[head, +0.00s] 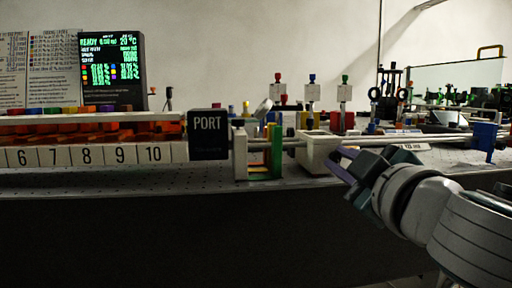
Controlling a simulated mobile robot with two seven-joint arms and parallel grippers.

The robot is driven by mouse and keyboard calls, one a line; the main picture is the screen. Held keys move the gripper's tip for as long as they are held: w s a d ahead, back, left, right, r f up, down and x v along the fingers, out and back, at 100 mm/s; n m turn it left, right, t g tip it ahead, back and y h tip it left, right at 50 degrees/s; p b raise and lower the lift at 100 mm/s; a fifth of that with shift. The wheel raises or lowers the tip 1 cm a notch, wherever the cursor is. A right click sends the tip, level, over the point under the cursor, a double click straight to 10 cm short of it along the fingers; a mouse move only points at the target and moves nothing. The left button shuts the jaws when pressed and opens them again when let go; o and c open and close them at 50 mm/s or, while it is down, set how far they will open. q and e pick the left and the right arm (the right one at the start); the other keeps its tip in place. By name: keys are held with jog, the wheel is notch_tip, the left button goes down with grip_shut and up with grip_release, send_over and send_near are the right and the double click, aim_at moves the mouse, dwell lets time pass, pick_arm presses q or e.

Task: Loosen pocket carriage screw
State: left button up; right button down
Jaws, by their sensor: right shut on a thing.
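The pocket carriage (240,158) is a white frame with green and orange-brown parts, on a rail just right of the black PORT block. A white block (314,155) sits farther right on the same rail. My right gripper (340,162) comes in from the right, with its purple-grey fingers at the right side of this white block. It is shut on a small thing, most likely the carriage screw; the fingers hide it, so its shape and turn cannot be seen. My left gripper is out of view.
A numbered rack (85,155) with orange contents and the black PORT block (208,134) stand at left. A dark screen (112,68) reads READY. Several small posts with coloured knobs stand behind the rail. A blue stand (485,138) is at right. The area before the bench is clear.

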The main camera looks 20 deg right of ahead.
jog(key=n+p, duration=0.2)
jog(key=n, duration=0.2)
jog(key=shift+r+n, duration=0.1)
jog(key=shift+n, duration=0.2)
jog(key=n+p, duration=0.2)
jog(key=n, duration=0.1)
jog(key=shift+n, duration=0.3)
jog(key=n+p, duration=0.1)
jog(key=n, duration=0.3)
jog(key=shift+p, duration=0.3)
jog(key=shift+n+p, duration=0.45)
jog(key=shift+n, duration=0.85)
jog(key=c, duration=0.8)
grip_release()
